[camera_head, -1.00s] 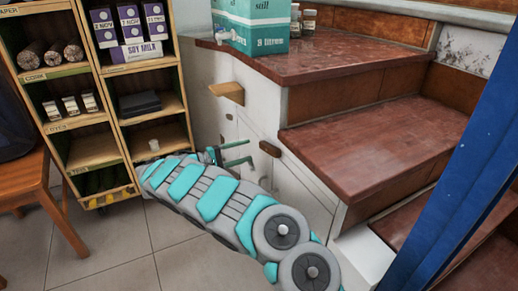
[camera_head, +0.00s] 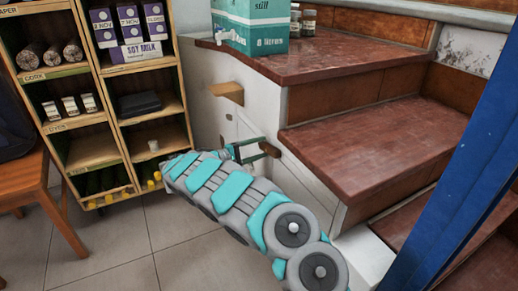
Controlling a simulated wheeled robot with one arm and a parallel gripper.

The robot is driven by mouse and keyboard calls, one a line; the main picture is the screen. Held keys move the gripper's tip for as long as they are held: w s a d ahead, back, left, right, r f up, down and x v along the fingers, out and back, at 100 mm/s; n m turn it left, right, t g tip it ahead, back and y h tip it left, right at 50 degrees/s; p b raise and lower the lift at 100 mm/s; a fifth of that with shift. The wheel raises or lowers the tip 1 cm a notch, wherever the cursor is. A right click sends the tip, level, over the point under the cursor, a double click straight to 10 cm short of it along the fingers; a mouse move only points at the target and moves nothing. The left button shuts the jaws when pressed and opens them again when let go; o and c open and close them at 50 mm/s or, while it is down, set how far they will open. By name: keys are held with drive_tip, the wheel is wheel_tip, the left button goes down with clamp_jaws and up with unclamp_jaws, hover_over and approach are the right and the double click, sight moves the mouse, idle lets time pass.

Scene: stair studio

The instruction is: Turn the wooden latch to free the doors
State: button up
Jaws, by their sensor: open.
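A small dark brown wooden latch (camera_head: 270,149) sits on the white cupboard front under the stairs. The white doors (camera_head: 302,192) are closed, and my arm hides their lower part. My gripper (camera_head: 259,149) is open, with its two green fingers pointing right at the latch. The fingertips are at the latch's left end, one above and one below it as seen here. I cannot tell whether they touch it.
A small wooden ledge (camera_head: 227,92) juts from the white panel above my gripper. Red-brown stair treads (camera_head: 375,145) rise on the right, beside a blue post (camera_head: 455,150). A wooden shelf unit (camera_head: 150,67) stands at left, near a chair (camera_head: 28,192). Tiled floor is clear in front.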

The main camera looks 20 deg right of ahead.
clamp_jaws()
idle(0.4)
drive_tip(key=b, duration=0.2)
drive_tip(key=shift+f+m+b, duration=0.2)
drive_tip(key=shift+m+b, duration=0.15)
drive_tip(key=shift+m, duration=0.05)
drive_tip(key=shift+w+r+m+b, duration=0.1)
drive_tip(key=shift+m+b, duration=0.3)
drive_tip(key=shift+b, duration=0.4)
drive_tip(key=shift+r+m+b, duration=0.2)
drive_tip(key=shift+m+b, duration=0.3)
drive_tip(key=shift+b, duration=0.55)
drive_tip(key=shift+r+m+b, duration=0.4)
drive_tip(key=shift+r+b, duration=0.05)
unclamp_jaws()
